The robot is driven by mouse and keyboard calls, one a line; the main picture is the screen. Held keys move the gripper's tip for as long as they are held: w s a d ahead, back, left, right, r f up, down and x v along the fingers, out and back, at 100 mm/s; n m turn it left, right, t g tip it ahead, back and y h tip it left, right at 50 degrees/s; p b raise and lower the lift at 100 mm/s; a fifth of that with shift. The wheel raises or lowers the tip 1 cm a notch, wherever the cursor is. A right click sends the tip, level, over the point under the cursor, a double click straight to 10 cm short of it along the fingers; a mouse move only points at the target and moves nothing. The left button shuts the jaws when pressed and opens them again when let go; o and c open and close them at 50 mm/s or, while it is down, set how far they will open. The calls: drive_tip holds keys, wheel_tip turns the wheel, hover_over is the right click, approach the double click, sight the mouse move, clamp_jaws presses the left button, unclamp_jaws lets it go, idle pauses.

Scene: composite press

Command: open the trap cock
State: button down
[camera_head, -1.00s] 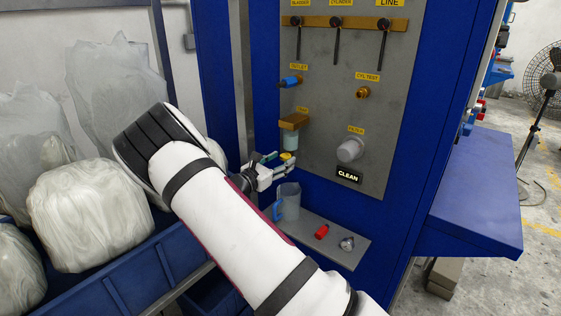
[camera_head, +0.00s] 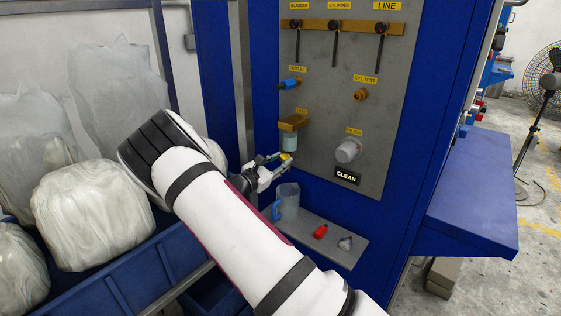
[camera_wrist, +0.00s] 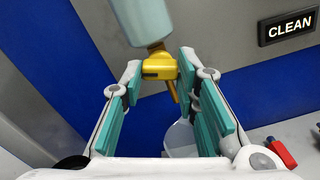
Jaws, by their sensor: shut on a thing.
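The trap is a brass-topped unit with a pale translucent bowl (camera_head: 290,142) on the grey panel; the bowl also shows at the top of the wrist view (camera_wrist: 140,20). The yellow trap cock (camera_wrist: 158,67) sits under the bowl, with a short brass lever (camera_wrist: 173,91) slanting down to the right. In the head view the cock (camera_head: 287,156) is small and partly covered by the fingers. My gripper (camera_head: 280,159) is shut on the cock, one fingertip on each side of it, as the wrist view also shows (camera_wrist: 160,70).
A clear jug (camera_head: 289,203) with a blue handle stands on a shelf below my gripper. A red fitting (camera_head: 320,232) and a small grey fitting (camera_head: 345,243) lie beside it. A filter bowl (camera_head: 347,150) and a CLEAN sign (camera_head: 347,178) are to the right.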

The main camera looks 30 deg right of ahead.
drive_tip(key=shift+m, duration=0.3)
drive_tip(key=c, duration=1.2)
unclamp_jaws()
drive_tip(key=shift+c, duration=0.2)
drive_tip(key=v, duration=1.2)
